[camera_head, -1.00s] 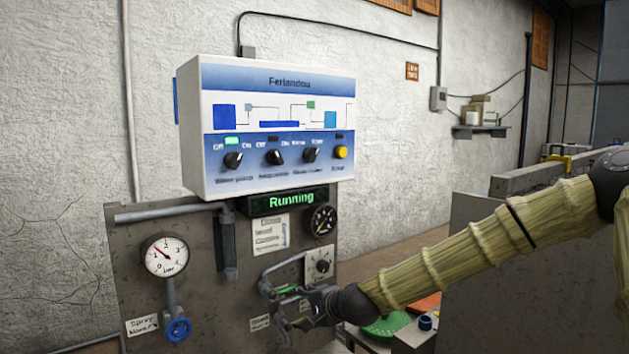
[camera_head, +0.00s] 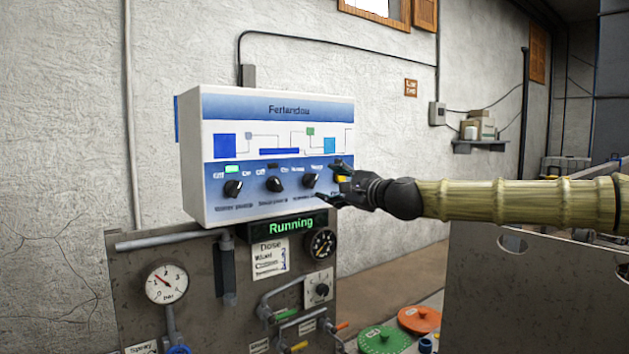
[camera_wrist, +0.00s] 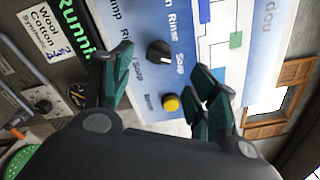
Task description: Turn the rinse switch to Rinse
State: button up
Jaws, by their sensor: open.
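The rinse switch (camera_head: 311,181) is a black knob on the white and blue control box (camera_head: 195,150), third from the left. In the wrist view, this knob (camera_wrist: 158,52) sits between the printed words Rinse and Soap. Its pointer seems to lean towards the Soap side, though the small mark is hard to read. My gripper (camera_head: 334,183) is open and empty at the right end of the box, just right of the switch. In the wrist view, the fingers of my gripper (camera_wrist: 163,75) spread either side of the knob and yellow button, apparently without touching the knob.
The yellow button (camera_wrist: 170,103) is close beside the switch, partly hidden by my gripper in the head view. Two other black knobs (camera_head: 233,188) (camera_head: 274,184) are to the left. A green Running display (camera_head: 291,226) and a dial gauge (camera_head: 322,243) are below.

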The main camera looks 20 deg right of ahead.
aim_at(314, 181)
jog(key=shift+p+x, duration=1.15)
jog(key=shift+x, duration=3)
jog(key=shift+f, duration=0.1)
jog(key=c, duration=1)
